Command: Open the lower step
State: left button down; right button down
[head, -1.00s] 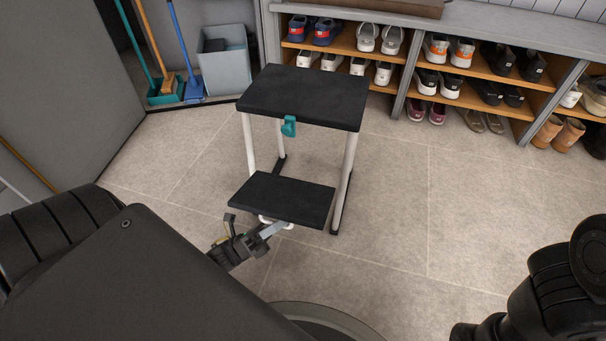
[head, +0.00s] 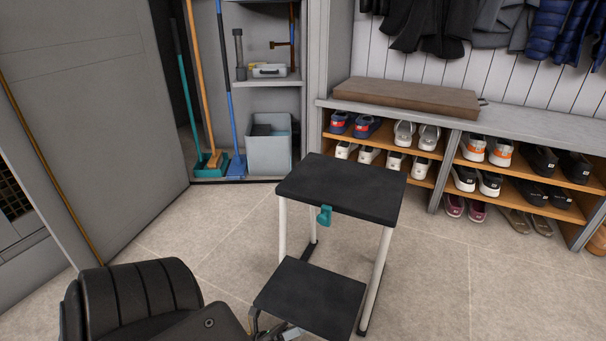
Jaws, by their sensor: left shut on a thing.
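The step stool has a black top step (head: 342,187), white legs (head: 378,266) and a teal latch (head: 324,215) hanging at the top step's front edge. The black lower step (head: 311,297) is out in front of the legs, below the top step, and looks about level. My left gripper (head: 288,333) is at the bottom edge of the head view, shut at the front edge of the lower step. Its fingertips are mostly cut off by the frame, so the exact grip point is hidden. My right gripper is out of view.
A shoe rack (head: 440,196) with several shoes stands behind the stool, with a brown cushion (head: 406,96) on top. A grey bin (head: 268,149) and brooms (head: 203,105) stand at the back left. The tiled floor (head: 445,275) right of the stool is clear.

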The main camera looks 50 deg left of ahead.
pick_arm(q)
jog(key=shift+w+a+r, duration=0.1)
jog(key=shift+w, duration=0.05)
jog(key=c, duration=1.8)
grip_release()
jog(key=shift+o, duration=0.2)
jog(key=shift+s+f, duration=0.2)
jog(key=shift+s, duration=0.05)
jog(key=s+a+p, duration=0.1)
jog(key=s+a, duration=0.2)
jog(key=s, duration=0.3)
jog(key=s+a+f+p, duration=0.1)
jog(key=s+a+p, duration=0.1)
jog(key=s+a, duration=0.2)
jog(key=shift+s+a+f, duration=0.15)
jog(key=shift+s+a, duration=0.15)
jog(key=shift+s, duration=0.65)
